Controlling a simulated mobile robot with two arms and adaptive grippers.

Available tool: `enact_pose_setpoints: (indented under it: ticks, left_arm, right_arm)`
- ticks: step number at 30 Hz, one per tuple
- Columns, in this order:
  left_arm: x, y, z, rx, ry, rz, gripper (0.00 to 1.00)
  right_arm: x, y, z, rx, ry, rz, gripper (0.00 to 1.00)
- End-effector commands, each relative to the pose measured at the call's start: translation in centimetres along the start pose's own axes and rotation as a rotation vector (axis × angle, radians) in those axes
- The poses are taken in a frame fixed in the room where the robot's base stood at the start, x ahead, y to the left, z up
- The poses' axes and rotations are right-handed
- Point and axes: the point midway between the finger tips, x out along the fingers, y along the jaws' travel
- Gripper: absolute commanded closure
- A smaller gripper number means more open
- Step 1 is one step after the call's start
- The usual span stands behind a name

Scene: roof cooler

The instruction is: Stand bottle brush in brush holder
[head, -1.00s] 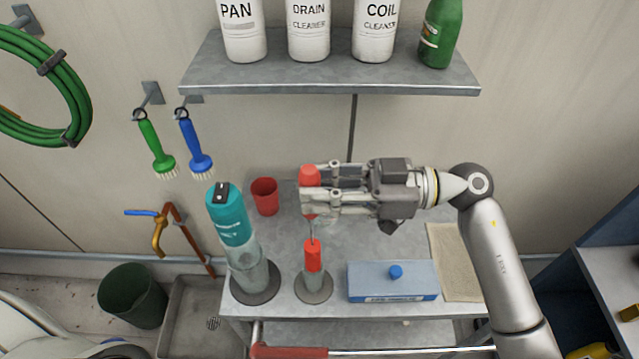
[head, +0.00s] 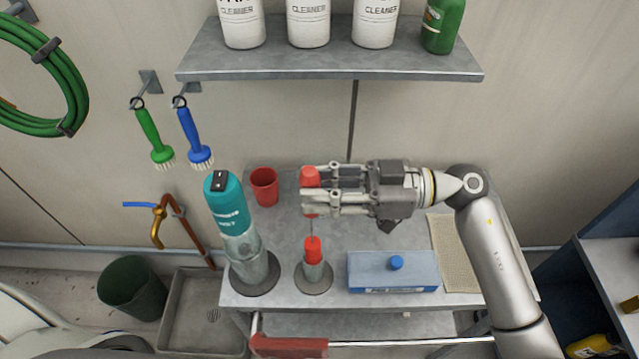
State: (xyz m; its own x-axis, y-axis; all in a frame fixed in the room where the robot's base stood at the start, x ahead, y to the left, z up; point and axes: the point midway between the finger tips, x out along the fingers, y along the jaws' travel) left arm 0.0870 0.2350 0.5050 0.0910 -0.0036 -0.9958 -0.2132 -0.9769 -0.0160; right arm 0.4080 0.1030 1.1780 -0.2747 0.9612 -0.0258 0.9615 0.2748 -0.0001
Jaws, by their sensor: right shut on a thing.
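My right gripper (head: 309,190) is shut on the red handle (head: 310,177) of the bottle brush. A thin stem runs down from the handle to a red brush head (head: 313,250). The brush is upright. The lower part of its head is inside the brush holder (head: 314,272), a narrow grey tube on a round base (head: 313,288), and the upper part shows above the rim. Whether the head touches the bottom is hidden. My left gripper is not in view.
A teal-topped bottle (head: 228,205) stands close left of the holder. A red cup (head: 264,187) is behind it. A blue box (head: 393,272) and a tan cloth (head: 454,250) lie to the right on the metal table (head: 345,230). A shelf (head: 330,62) with several bottles is above.

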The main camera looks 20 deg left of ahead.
Motion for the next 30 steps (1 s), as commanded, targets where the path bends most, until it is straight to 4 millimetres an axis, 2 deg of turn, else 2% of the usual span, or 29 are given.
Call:
enact_pose_setpoints:
  ticks: [30]
  left_arm:
    - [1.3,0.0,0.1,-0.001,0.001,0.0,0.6]
  right_arm:
    - [0.1,0.0,3.1,0.001,0.001,-0.001,0.98]
